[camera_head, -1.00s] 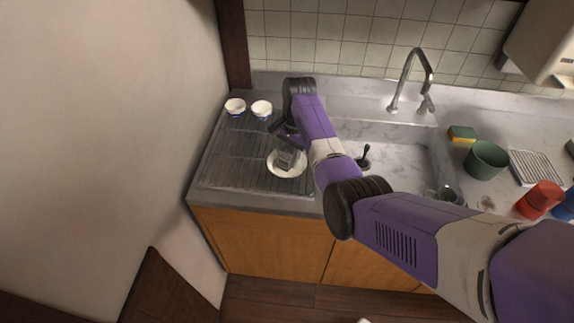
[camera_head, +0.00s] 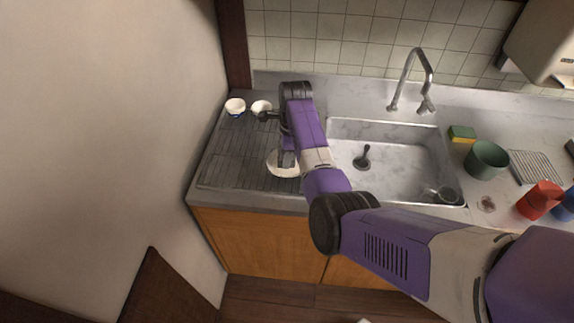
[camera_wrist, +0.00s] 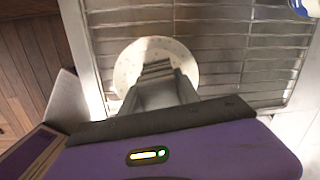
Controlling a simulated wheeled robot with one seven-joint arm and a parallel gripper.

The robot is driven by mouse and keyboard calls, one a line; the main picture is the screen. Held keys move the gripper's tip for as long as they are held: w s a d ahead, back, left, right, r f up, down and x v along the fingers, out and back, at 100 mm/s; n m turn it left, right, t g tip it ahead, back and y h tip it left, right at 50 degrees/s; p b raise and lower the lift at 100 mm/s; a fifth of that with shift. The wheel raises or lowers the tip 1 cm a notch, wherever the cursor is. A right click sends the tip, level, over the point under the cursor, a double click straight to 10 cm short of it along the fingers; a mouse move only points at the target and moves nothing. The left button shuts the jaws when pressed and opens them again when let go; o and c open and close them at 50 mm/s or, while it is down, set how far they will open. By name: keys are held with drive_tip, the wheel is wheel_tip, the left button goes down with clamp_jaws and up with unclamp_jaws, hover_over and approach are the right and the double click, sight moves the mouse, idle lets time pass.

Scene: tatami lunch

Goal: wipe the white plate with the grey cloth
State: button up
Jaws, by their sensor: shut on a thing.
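The white plate (camera_head: 276,170) lies on the draining rack, partly hidden behind my arm in the head view. It also shows in the wrist view (camera_wrist: 128,66), with specks visible on its left part. My gripper (camera_wrist: 157,74) points down over the plate's middle and is shut on the grey cloth (camera_wrist: 156,68). The cloth is a small folded bundle at the fingertips, over the plate. Whether it touches the plate's surface I cannot tell for sure. In the head view the cloth is mostly hidden by my gripper.
The wire draining rack (camera_head: 225,160) has free room left of the plate. Two white cups (camera_head: 235,105) stand at its back. The sink (camera_head: 400,165) is to the right, holding a dark utensil (camera_head: 362,158) and a glass (camera_head: 441,194). A green pot (camera_head: 486,159) and sponge (camera_head: 461,134) stand beyond.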

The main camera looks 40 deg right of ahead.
drive_tip(key=n, duration=0.7)
drive_tip(key=shift+s+a+y, duration=0.1)
drive_tip(key=shift+a+y, duration=0.05)
drive_tip(key=shift+y, duration=0.25)
drive_tip(key=n, duration=0.4)
drive_tip(key=n+g, duration=0.1)
drive_tip(key=n, duration=0.2)
drive_tip(key=shift+s+a+y, duration=0.1)
drive_tip(key=shift+a+y, duration=0.15)
drive_tip(key=shift+y, duration=0.05)
drive_tip(key=m, duration=0.6)
drive_tip(key=shift+s+d+m+t, duration=0.1)
drive_tip(key=shift+d+m+t, duration=0.1)
drive_tip(key=shift+m+t, duration=0.1)
drive_tip(key=m+h, duration=0.1)
drive_tip(key=m, duration=0.3)
drive_tip(key=shift+s+d, duration=0.1)
drive_tip(key=shift+d, duration=0.05)
drive_tip(key=m, duration=0.3)
drive_tip(key=shift+d, duration=0.15)
